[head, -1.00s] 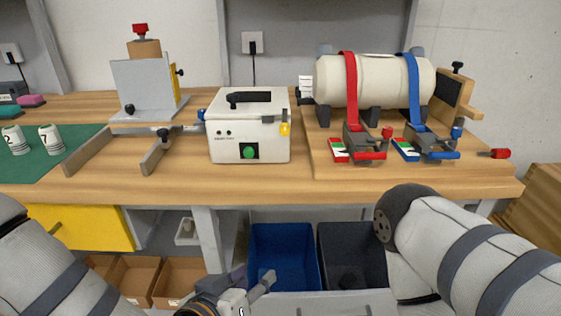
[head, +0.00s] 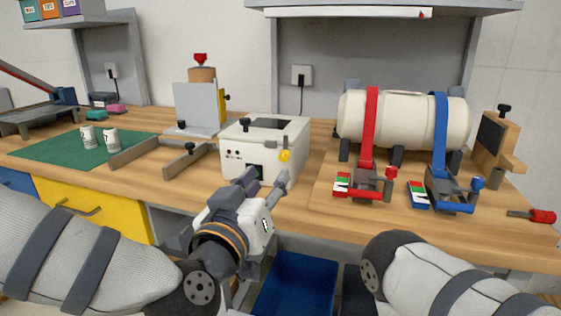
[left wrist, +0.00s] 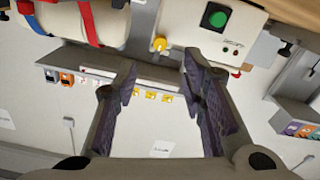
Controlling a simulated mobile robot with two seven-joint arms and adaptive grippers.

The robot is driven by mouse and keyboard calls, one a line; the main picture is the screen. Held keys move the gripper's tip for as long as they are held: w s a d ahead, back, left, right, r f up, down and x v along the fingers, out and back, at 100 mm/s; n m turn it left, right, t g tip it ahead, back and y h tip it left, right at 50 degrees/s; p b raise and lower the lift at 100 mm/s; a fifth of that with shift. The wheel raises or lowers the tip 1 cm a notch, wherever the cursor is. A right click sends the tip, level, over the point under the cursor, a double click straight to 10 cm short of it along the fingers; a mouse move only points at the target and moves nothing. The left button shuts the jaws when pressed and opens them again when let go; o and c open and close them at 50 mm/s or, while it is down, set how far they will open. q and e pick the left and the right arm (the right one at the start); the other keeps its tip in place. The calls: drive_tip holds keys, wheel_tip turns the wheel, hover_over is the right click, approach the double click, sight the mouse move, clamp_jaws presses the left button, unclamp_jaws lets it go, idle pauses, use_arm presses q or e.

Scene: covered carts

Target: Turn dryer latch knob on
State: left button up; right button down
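The dryer (head: 262,135) is a white box on the wooden bench, with a dark panel on top. Its yellow latch knob (head: 285,155) is on the front near the upper right corner; it also shows in the left wrist view (left wrist: 159,44). The green button (left wrist: 217,18) on its dark square is mostly hidden behind my gripper in the head view. My left gripper (head: 265,186) is in front of the dryer, below the knob. My right gripper is out of view.
A cream cylinder (head: 405,120) under red and blue straps stands right of the dryer, with clamps before it. A blue bin (head: 298,282) is below the bench edge.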

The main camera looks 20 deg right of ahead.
sight(283, 158)
use_arm(q)
drive_tip(key=b+x, duration=0.1)
drive_tip(key=x, duration=0.9)
drive_tip(key=shift+f, duration=0.1)
clamp_jaws()
